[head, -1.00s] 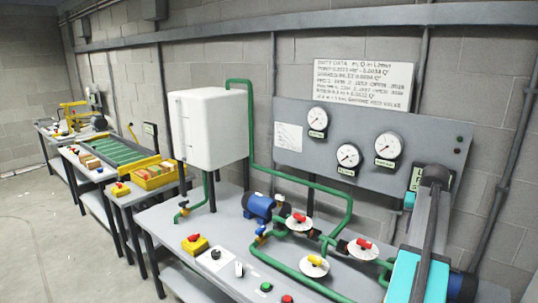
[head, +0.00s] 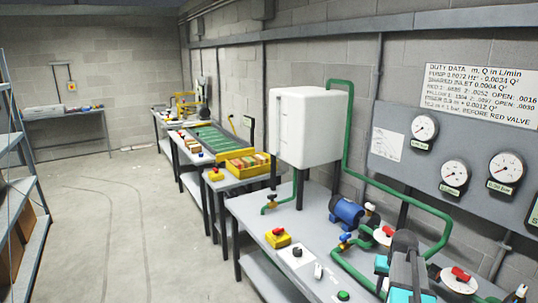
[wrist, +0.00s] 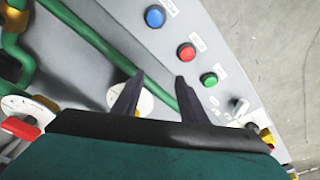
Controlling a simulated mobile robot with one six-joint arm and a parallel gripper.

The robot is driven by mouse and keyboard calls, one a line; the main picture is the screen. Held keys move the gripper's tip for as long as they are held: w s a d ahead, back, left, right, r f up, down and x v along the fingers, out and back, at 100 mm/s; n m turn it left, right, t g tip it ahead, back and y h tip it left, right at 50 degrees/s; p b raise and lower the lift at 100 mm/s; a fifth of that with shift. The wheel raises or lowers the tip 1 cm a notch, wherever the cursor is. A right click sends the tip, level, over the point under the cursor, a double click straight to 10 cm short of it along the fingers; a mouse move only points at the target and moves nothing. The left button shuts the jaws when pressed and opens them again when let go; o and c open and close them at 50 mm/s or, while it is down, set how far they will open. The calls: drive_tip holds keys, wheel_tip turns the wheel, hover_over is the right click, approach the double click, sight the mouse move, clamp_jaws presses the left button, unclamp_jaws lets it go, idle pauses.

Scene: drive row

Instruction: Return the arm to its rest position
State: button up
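My gripper (wrist: 157,80) shows in the wrist view as two dark fingers standing apart with nothing between them, so it is open and empty. It is over the bench (wrist: 225,45) with the pump rig, near a green pipe and a pale disc. My arm (head: 405,265), with teal and dark grey parts, shows at the lower right of the head view, in front of the bench. The gripper's fingers cannot be made out in the head view.
The bench carries a white tank (head: 305,125), a blue pump (head: 347,212), green pipes and valves with red handles (head: 460,274). A gauge panel (head: 455,150) is on the wall behind. Shelving (head: 30,225) stands at the left. The floor (head: 130,230) between is clear.

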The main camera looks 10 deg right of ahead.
drive_tip(key=s+a+f+n+g, duration=0.15)
drive_tip(key=a+f, duration=0.35)
drive_tip(key=a, duration=0.7)
drive_tip(key=s+a+f+n+y, duration=0.1)
drive_tip(key=s+a+f+n, duration=0.15)
drive_tip(key=a+f, duration=0.65)
drive_tip(key=s+a+f+n, duration=0.1)
drive_tip(key=a+f+n, duration=0.1)
drive_tip(key=a, duration=1.3)
drive_tip(key=s+f+g+b, duration=0.6)
drive_tip(key=s+f+b, duration=0.4)
drive_tip(key=s+f, duration=1.6)
wheel_tip(320, 180, down, 2)
drive_tip(key=shift+a+f, duration=0.15)
drive_tip(key=shift+f, duration=0.1)
